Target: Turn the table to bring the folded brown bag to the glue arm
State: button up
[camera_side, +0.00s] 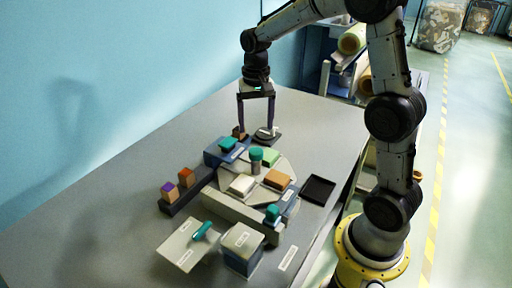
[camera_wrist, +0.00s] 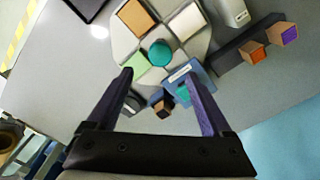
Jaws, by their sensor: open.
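A pale round table (camera_side: 257,195) carries a brown square pad (camera_side: 277,179), seemingly the folded brown bag, plus a white pad (camera_side: 242,186) and a green pad (camera_side: 268,156). A teal-topped post (camera_side: 256,155) stands at its middle. In the wrist view the brown pad (camera_wrist: 135,19) is on the table's far side from my fingers, and the teal knob (camera_wrist: 160,53) is just beyond the fingertips. My gripper (camera_side: 256,131) is open and empty, behind the round table. Blue units with teal tops (camera_side: 227,145) (camera_side: 272,213) flank the table; which is the glue arm I cannot tell.
A dark bar with orange and purple blocks (camera_side: 178,185) lies at left. A black tray (camera_side: 318,189) is at right. In front are a white plate (camera_side: 187,246) and a blue-grey box (camera_side: 242,248). The bench is clear at the far left.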

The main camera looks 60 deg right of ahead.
aim_at(256, 151)
notch_tip(256, 151, down, 9)
jog(key=shift+r, duration=0.1)
dwell(0.4)
grip_shut()
dwell(0.4)
